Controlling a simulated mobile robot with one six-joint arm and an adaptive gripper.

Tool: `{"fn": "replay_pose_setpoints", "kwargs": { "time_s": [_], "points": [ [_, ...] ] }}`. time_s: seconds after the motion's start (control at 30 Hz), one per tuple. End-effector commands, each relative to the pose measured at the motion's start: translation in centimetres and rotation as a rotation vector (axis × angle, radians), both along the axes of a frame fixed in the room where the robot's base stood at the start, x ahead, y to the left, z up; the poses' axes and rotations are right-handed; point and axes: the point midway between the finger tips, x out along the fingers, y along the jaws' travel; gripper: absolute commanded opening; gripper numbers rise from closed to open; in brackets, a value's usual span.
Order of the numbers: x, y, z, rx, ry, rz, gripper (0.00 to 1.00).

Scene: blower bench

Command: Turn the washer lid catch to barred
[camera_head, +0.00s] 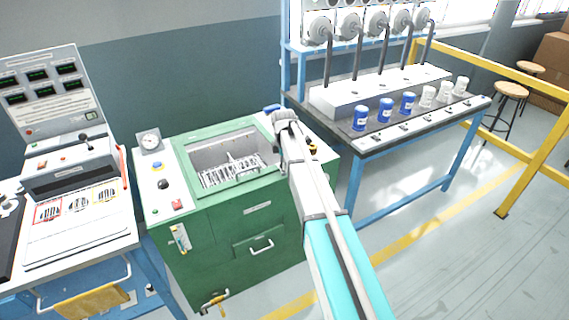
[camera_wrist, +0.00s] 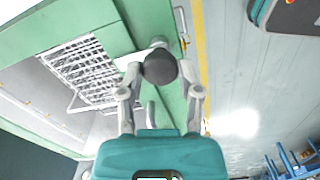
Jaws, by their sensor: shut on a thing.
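The washer is a green cabinet (camera_head: 225,235) with an open tank in its top. In the wrist view, my gripper (camera_wrist: 161,76) has its two fingers on either side of a dark round knob (camera_wrist: 160,66), closed on it. The knob sits at the edge of the green washer top (camera_wrist: 104,40), beside a small pale plate; I take it for the lid catch. Its markings and its setting cannot be read. In the head view, my wrist and arm hide the knob and the fingertips at the washer's right side.
A wire basket (camera_head: 228,172) lies in the tank. A gauge (camera_head: 150,142) and buttons are on the left of the washer top. A bench with blue and white cups (camera_head: 408,102) stands to the right, a control console (camera_head: 78,205) to the left. Floor is clear in front right.

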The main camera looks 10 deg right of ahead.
Motion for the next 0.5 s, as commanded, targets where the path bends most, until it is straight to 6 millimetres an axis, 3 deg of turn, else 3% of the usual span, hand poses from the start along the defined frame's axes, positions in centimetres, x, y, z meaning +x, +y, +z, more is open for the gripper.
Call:
{"fn": "replay_pose_setpoints", "kwargs": {
  "time_s": [0.07, 0.1, 0.23, 0.27, 0.5],
  "points": [
    [0.35, -0.27, 0.04, -0.007, -0.007, -0.001, 0.0],
    [0.36, -0.27, 0.04, -0.007, -0.007, -0.001, 0.51],
    [0.31, -0.2, 0.04, -0.005, -0.006, -0.001, 0.75],
    [0.29, -0.17, 0.04, -0.004, -0.006, -0.001, 0.8],
    [0.15, -0.06, 0.02, -0.002, -0.003, -0.001, 0.8]
  ]
}}
